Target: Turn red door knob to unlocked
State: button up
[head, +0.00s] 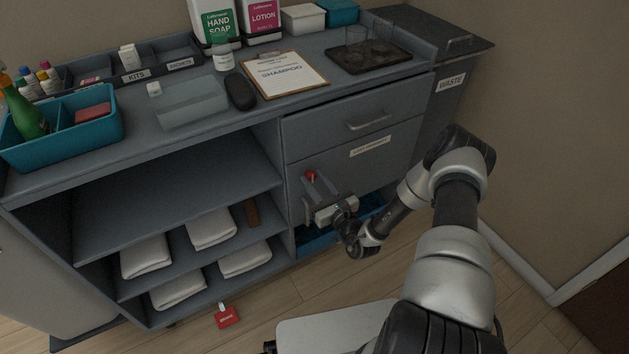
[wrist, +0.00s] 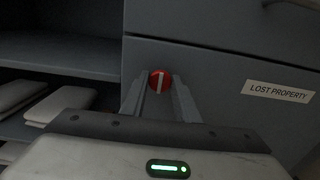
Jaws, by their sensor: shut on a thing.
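The red knob (wrist: 160,82) is a round red disc with a pale line across it, on the grey door (wrist: 222,68) labelled LOST PROPERTY. In the wrist view the pale line stands close to upright. The knob also shows in the head view (head: 311,176) at the upper left of that door. My gripper (wrist: 162,84) points at the door, with one finger on each side of the knob. It is shut on the knob. The fingertips partly hide the knob's sides.
A drawer with a bar handle (head: 369,120) is above the door. Open shelves with folded towels (head: 211,228) are to the left. A blue bin (head: 318,240) shows below the door. A red tag (head: 227,317) lies on the floor. A waste bin (head: 452,76) stands at the right.

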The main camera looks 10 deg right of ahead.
dwell(0.3)
jog(key=o, duration=1.1)
jog(key=shift+c, duration=0.2)
jog(key=shift+s, duration=0.1)
jog(key=p+v, duration=0.1)
jog(key=v, duration=1.6)
jog(key=shift+p, duration=0.3)
